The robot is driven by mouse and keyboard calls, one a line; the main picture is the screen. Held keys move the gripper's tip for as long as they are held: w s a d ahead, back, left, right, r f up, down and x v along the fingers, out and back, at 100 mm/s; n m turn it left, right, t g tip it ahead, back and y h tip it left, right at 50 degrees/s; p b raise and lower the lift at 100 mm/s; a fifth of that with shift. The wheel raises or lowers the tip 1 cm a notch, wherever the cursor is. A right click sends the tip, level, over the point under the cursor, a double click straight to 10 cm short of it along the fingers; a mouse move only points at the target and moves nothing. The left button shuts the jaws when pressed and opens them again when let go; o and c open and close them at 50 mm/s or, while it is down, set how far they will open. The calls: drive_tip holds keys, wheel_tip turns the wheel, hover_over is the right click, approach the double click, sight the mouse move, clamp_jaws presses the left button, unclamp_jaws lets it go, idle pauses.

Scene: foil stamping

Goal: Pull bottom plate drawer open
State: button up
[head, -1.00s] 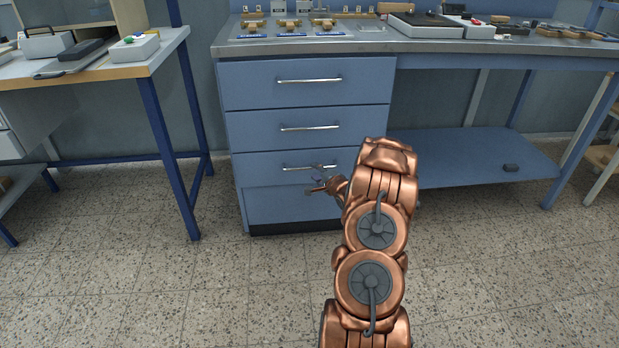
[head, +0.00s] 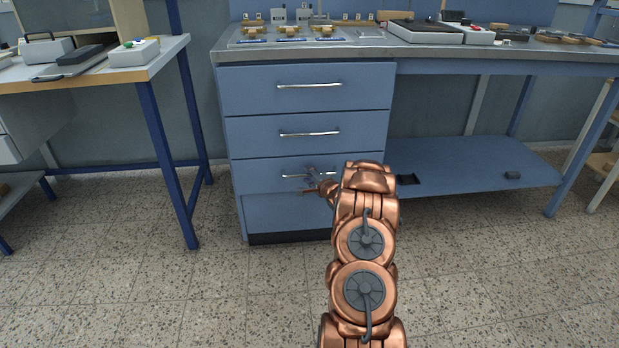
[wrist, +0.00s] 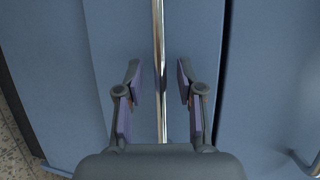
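The bottom plate drawer (head: 262,174) is the lowest of three blue drawer fronts in the cabinet, with a horizontal chrome handle (head: 290,176). It looks about flush with the drawers above. My gripper (head: 308,183) is at this handle, and my arm hides the drawer's right end. In the wrist view the chrome handle (wrist: 158,40) runs up the middle of the picture. My gripper (wrist: 158,78) is open, with one finger on each side of the bar and a visible gap on both sides.
The upper drawers' handles (head: 309,85) stick out above my gripper. A blue panel (head: 285,213) lies below the drawer. A blue table (head: 166,150) stands to the left and a low shelf (head: 470,165) to the right. The tiled floor (head: 200,290) before the cabinet is clear.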

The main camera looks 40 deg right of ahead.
drive_tip(key=shift+w, duration=0.15)
clamp_jaws()
idle(0.4)
